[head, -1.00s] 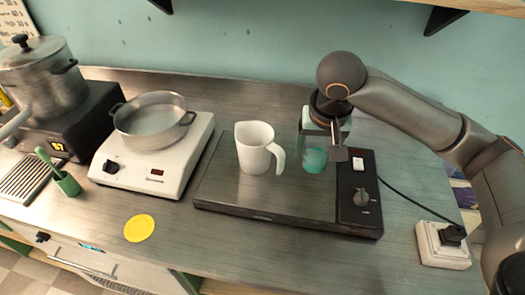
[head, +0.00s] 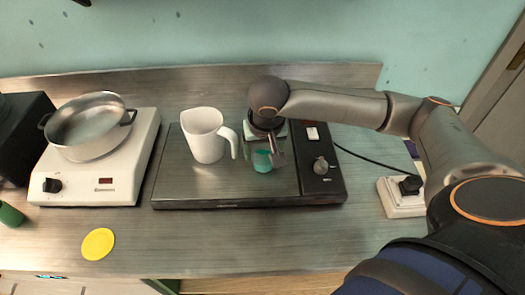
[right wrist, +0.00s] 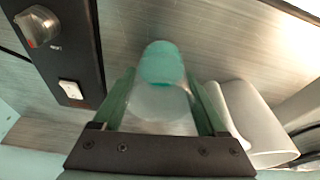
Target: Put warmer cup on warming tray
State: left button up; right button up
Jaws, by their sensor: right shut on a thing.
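My right gripper (head: 266,150) is shut on a small clear cup with a teal part (head: 262,161), over the right part of the dark warming tray (head: 230,190). In the right wrist view the cup (right wrist: 162,65) sits between the two green fingers of the gripper (right wrist: 163,95). I cannot tell whether its base touches the tray. A white pitcher (head: 203,140) stands upright on the tray just left of the gripper, its handle towards the cup. The pitcher also shows in the right wrist view (right wrist: 255,125). My left gripper is out of view.
The tray's control strip (head: 318,165) with knob and switch is right of the cup. A white hotplate (head: 125,180) carries a metal pot (head: 88,125) at left. A yellow disc (head: 98,244) lies in front. A white socket box (head: 398,198) stands right.

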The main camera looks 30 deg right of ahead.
aim_at(265, 165)
jog(key=shift+f, duration=0.15)
jog(key=o, duration=1.3)
jog(key=p+v, duration=0.2)
jog(key=v, duration=1)
jog(key=shift+w, duration=0.1)
